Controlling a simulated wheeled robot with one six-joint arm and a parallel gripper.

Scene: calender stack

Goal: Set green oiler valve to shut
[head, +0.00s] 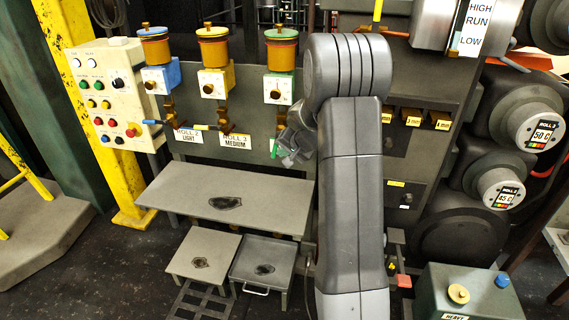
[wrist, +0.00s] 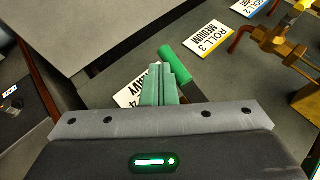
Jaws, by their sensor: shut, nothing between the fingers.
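The green oiler (head: 280,65) has a green-rimmed amber cup over a green box with a white dial. Its green valve lever (head: 273,148) hangs below, pointing roughly down. The lever also shows in the wrist view (wrist: 174,62) as a green cylinder just beyond and beside my fingertips. My gripper (head: 288,158) is shut and empty, just right of the lever in the head view. In the wrist view my closed fingers (wrist: 160,85) cover part of the heavy label (wrist: 131,93). I cannot tell whether they touch the lever. The valve body is partly hidden by my gripper.
The blue oiler (head: 160,70) and yellow oiler (head: 214,70) stand to the left, with their levers lying sideways. The roll 3 label (wrist: 208,40) is near my fingers. A grey shelf (head: 230,200) lies below. A control panel (head: 110,95) is farther left.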

